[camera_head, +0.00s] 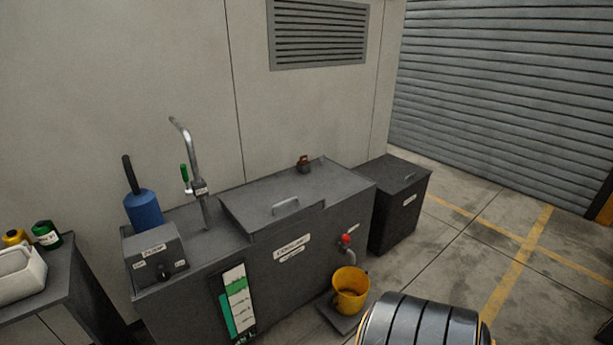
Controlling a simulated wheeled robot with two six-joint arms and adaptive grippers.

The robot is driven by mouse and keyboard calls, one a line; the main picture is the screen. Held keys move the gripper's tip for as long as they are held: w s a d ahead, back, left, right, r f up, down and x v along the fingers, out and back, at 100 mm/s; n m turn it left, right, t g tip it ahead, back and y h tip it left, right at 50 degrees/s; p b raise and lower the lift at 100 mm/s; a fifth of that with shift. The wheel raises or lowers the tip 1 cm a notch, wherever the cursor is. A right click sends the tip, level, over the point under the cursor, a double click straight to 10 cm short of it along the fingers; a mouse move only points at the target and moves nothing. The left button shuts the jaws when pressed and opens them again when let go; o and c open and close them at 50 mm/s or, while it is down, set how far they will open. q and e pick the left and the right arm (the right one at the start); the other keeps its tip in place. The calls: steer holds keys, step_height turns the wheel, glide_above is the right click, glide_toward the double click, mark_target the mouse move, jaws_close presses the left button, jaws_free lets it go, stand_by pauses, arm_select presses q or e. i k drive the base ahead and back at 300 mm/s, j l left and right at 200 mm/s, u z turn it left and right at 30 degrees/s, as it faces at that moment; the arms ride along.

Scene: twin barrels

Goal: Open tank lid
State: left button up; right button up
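The dark grey tank (190,283) stands against the wall in the middle of the head view. Its flat lid (262,205) lies down on the top and carries a metal bar handle (286,206). A white label (292,247) is on the front below the lid. The inside of the tank is hidden. Neither of my grippers shows in this view.
A small brown object (304,164) sits at the tank top's back. A curved tap (186,145) and blue cylinder (144,211) stand left of the lid. A yellow bucket (350,289) stands below a red valve (346,239). Floor at right is largely clear.

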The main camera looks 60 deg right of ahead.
mark_target(257, 208)
steer(key=z, duration=1.55)
